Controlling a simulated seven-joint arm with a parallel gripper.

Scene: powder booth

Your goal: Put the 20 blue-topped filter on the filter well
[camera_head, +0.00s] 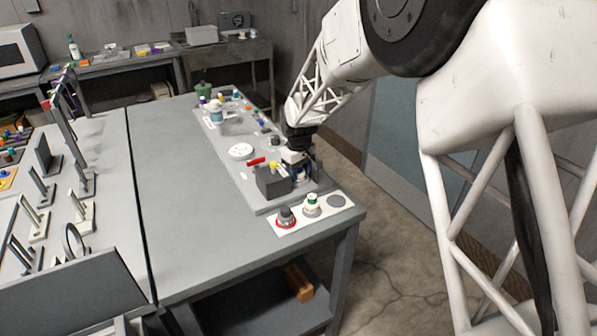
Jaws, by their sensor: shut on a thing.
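My gripper (299,163) is at the right edge of the grey workbench, low over the grey board, behind the white strip. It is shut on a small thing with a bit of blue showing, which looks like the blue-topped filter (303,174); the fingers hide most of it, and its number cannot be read. The white strip (321,215) at the near corner carries a dark grey knob-like piece in a red ring (286,217), a white green-topped piece (312,204) and a bare grey disc (337,201). I cannot tell which place is the filter well.
A dark grey block (272,183) with a yellow-topped piece stands just left of my gripper. A red item (256,161) and a white round dish (241,151) lie farther back. Bottles stand at the board's far end. The workbench's left side (175,190) is clear.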

